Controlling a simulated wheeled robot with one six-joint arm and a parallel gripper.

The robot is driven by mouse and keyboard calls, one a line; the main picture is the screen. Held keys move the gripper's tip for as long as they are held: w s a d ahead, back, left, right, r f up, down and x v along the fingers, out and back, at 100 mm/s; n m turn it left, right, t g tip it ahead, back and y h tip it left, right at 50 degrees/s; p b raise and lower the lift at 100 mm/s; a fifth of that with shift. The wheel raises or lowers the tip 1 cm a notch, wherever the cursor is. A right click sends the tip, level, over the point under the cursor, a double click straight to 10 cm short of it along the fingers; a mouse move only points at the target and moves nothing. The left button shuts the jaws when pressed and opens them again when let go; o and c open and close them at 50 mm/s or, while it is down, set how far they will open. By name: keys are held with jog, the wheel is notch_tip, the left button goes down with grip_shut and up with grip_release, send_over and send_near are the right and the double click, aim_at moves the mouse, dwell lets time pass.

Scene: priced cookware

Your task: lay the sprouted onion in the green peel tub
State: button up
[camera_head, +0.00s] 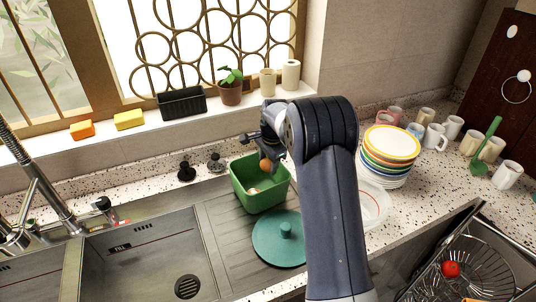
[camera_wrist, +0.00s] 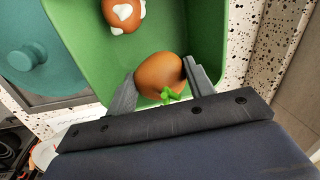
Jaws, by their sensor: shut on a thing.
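The sprouted onion (camera_wrist: 160,76) is brown with a small green sprout and sits between my gripper's fingers in the wrist view. My gripper (camera_head: 264,153) is shut on the onion (camera_head: 265,165) and holds it over the green peel tub (camera_head: 245,196). In the wrist view the tub (camera_wrist: 205,25) lies behind and below the onion. A brown thing with white patches (camera_wrist: 123,14) lies inside the tub. The gap between the onion and the tub floor is hard to judge.
A teal lid (camera_head: 280,238) with a knob lies in front of the tub on the drainboard. The sink (camera_head: 150,262) is to the left. A stack of plates (camera_head: 391,145) and several mugs stand to the right. A potted plant (camera_head: 231,92) stands on the sill behind.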

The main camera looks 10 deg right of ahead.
jog(key=shift+f+b, duration=1.8)
jog(key=shift+f, duration=1.6)
jog(key=o, duration=1.8)
notch_tip(320, 180, up, 8)
jog(key=p, duration=0.5)
jog(key=shift+r, duration=0.1)
jog(key=r, duration=0.3)
jog(key=s+r+b, duration=0.1)
jog(key=r, duration=0.3)
jog(key=r+b, duration=0.1)
jog(key=r, duration=0.2)
jog(key=shift+s+d+r, duration=0.3)
jog(key=shift+s+r, duration=0.05)
